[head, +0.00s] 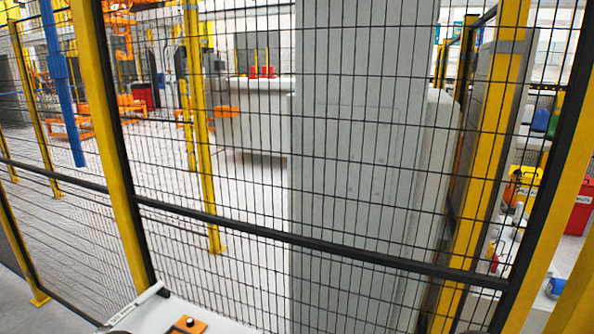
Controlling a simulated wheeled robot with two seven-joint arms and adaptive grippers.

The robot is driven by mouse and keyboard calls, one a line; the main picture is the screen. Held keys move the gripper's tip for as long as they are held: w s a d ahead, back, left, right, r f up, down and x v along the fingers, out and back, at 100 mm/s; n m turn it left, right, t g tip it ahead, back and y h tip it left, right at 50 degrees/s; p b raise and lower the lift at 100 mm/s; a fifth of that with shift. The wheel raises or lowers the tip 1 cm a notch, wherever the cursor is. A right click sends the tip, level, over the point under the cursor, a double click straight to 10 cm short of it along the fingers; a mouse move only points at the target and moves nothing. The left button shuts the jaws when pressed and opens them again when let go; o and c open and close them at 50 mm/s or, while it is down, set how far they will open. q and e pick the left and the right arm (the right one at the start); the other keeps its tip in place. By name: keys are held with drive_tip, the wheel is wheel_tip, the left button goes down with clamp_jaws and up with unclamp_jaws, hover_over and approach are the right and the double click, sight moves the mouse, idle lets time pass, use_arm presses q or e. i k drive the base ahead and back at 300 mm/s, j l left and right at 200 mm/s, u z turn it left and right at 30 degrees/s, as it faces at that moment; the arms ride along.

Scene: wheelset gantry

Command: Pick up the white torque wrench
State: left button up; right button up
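A long white bar with dark lettering (136,304), which looks like the white torque wrench, shows at the bottom left. It lies slanted at the corner of a light table (228,325). Its lower end runs towards the bottom edge of the picture, and the lettering is too small to read surely. Neither of my grippers is in view.
An orange block with a dark knob (186,325) sits beside the white bar. A black mesh fence (240,160) with yellow posts (112,150) stands just behind the table. Beyond it are a grey pillar (350,150) and, at right, a red bin (582,208).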

sight(120, 317)
drive_tip(key=u, duration=1.25)
